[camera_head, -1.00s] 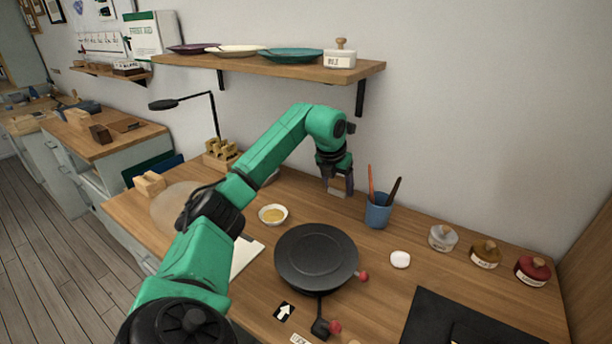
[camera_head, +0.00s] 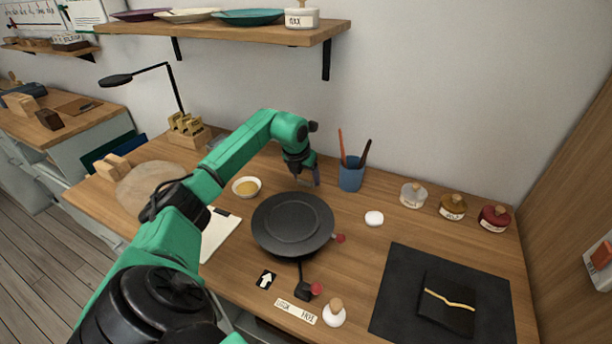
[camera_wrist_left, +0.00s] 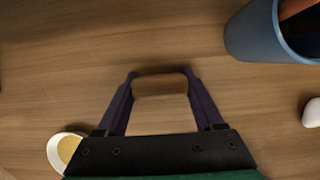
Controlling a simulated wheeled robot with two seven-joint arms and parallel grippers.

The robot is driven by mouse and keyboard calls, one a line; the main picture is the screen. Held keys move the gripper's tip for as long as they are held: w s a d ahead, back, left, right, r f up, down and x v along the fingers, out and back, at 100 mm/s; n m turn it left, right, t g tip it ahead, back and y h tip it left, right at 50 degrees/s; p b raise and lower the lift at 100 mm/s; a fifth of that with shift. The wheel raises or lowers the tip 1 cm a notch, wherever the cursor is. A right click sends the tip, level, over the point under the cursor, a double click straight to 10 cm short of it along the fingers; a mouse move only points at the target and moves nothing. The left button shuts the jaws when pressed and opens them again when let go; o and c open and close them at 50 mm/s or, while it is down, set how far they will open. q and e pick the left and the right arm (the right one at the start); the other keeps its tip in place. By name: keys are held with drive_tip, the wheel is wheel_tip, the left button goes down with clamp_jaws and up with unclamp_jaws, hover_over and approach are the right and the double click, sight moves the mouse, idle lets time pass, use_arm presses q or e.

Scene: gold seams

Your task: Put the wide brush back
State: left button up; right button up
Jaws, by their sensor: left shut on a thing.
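My left gripper (camera_head: 306,181) is shut on a brown wooden piece with rounded ends, apparently the wide brush (camera_wrist_left: 160,84). In the left wrist view the piece spans the gap between the fingertips (camera_wrist_left: 160,92). In the head view it is mostly hidden by the gripper, which is low over the table, left of the blue cup (camera_head: 351,176). The cup stands upright against the wall side with a red-handled and a dark-handled tool in it; it also shows in the left wrist view (camera_wrist_left: 250,35). My right gripper is out of view.
A black turntable (camera_head: 292,224) stands in front of the gripper. A bowl of gold powder (camera_head: 246,187) is to the left, a white round piece (camera_head: 374,218) to the right. Lidded jars (camera_head: 452,206) and a dark mat (camera_head: 393,308) lie farther right. A shelf (camera_head: 230,39) hangs above.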

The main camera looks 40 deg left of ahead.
use_arm(q)
drive_tip(key=o, duration=1.2)
drive_tip(key=shift+a, duration=0.1)
drive_tip(key=shift+r, duration=0.2)
drive_tip(key=b+v, duration=0.1)
drive_tip(key=v, duration=1.1)
drive_tip(key=shift+w, duration=0.1)
